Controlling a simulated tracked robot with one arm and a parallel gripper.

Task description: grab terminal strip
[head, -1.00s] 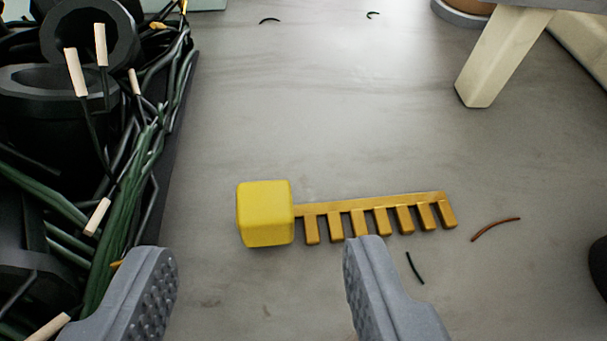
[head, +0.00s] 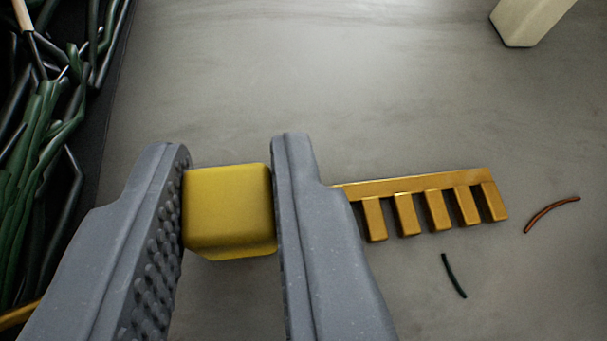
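The terminal strip has a yellow block (head: 229,211) at its left end and a gold comb-like bar (head: 410,186) with several teeth pointing toward me. It lies on the grey surface. My gripper (head: 229,205) has its two grey fingers on either side of the yellow block, one at its left face and one at its right face. Both fingers appear to touch the block, so the gripper looks shut on it. The right finger hides the place where the bar joins the block and the nearest teeth.
A dark tray edge with green and black cables (head: 50,130) runs along the left, close to my left finger. A short brown wire (head: 550,212) and a dark wire piece (head: 454,276) lie at the right. A pale leg (head: 527,22) stands at the top right. The surface beyond the strip is clear.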

